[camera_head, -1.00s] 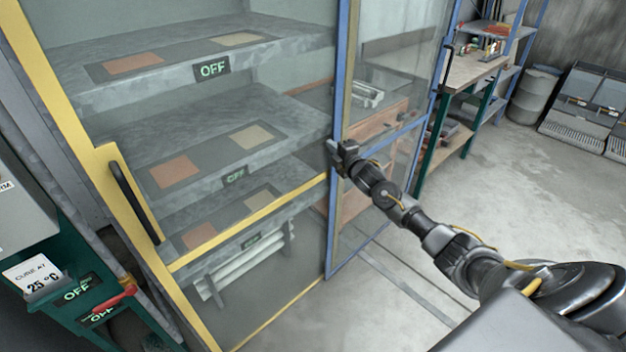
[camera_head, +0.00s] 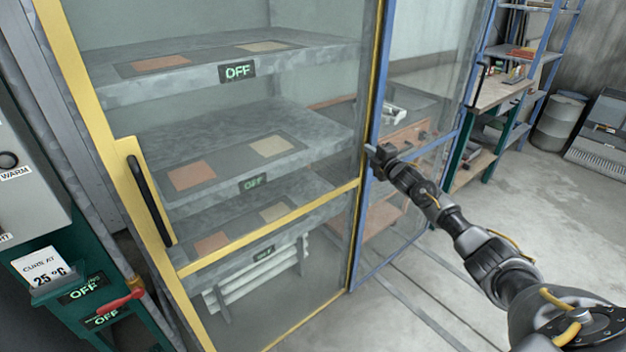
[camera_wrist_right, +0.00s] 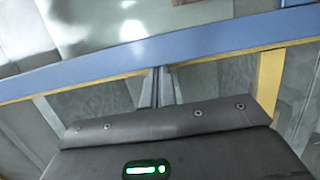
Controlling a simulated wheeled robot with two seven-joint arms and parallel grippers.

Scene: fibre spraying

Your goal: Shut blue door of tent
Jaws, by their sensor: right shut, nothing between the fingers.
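The blue-framed glass door (camera_head: 386,60) of the tent stands at the right half of the enclosure in the head view. Its near upright edge lies just right of the yellow-framed door's (camera_head: 130,185) right post. My right gripper (camera_head: 371,151) is shut and empty at the blue frame's near upright, by its middle bar; whether it touches cannot be told. In the right wrist view, the shut fingers (camera_wrist_right: 160,75) point at the blue frame (camera_wrist_right: 190,42), very close to it. A yellow strip shows along its lower edge. My left gripper is not in view.
Shelves with OFF signs (camera_head: 237,71) stand behind the yellow door, which has a black handle (camera_head: 148,200). Floor rails (camera_head: 405,300) run toward the lower right. A workbench (camera_head: 497,93) and a drum (camera_head: 558,125) stand at the right. Open floor lies right of my arm.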

